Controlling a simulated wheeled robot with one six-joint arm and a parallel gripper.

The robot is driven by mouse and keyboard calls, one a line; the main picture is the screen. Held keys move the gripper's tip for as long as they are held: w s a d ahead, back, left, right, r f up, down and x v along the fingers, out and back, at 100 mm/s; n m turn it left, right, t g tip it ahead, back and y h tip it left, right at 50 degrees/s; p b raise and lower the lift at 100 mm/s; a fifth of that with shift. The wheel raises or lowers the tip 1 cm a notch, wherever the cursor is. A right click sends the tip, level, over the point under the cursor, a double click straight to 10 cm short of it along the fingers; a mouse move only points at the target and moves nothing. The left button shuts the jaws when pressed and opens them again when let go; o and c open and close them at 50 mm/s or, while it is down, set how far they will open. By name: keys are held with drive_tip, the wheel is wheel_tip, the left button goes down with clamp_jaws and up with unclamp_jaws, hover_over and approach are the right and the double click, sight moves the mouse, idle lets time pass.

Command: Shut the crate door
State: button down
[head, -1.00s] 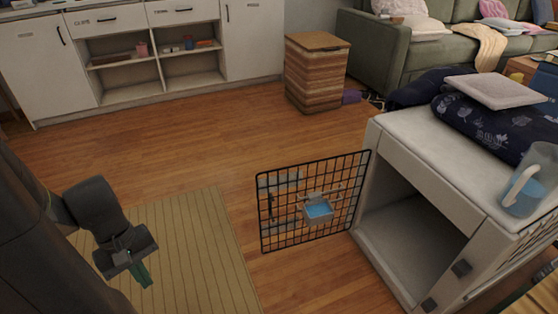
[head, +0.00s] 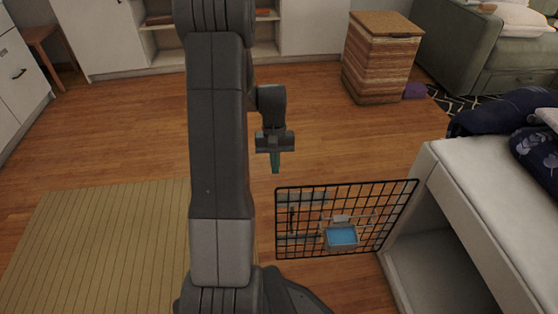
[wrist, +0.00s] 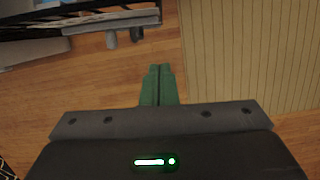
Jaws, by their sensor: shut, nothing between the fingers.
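The crate (head: 470,180) is pale grey-white and stands at the right in the head view, its front opening uncovered. Its black wire door (head: 303,220) stands swung open, reaching left from the crate's front edge. A small container with blue inside (head: 341,237) hangs on the door. My gripper (head: 275,168) is shut and empty, pointing down, just above the door's free upper left corner in the picture; I see no contact. In the wrist view its green fingertips (wrist: 158,72) are together over bare floor, and part of the door (wrist: 90,18) shows at upper left.
A ribbed tan mat (head: 100,245) lies at the left. A striped wooden box (head: 378,65), a white cabinet (head: 318,28) and a green sofa (head: 500,65) stand at the back. Dark cloth lies on the crate. Wood floor beyond the door is clear.

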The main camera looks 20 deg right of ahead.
sight(276, 190)
drive_tip(key=shift+s+a+f+b, duration=0.25)
drive_tip(key=shift+s+f+b, duration=0.2)
drive_tip(key=shift+s+f, duration=0.4)
drive_tip(key=shift+s+a+f+b, duration=0.3)
drive_tip(key=shift+s+f+b, duration=0.2)
drive_tip(key=shift+s+f, duration=0.3)
drive_tip(key=shift+s+a+f+b, duration=0.25)
drive_tip(key=shift+s+f+b, duration=0.2)
drive_tip(key=shift+s+f, duration=0.4)
drive_tip(key=shift+s, duration=0.1)
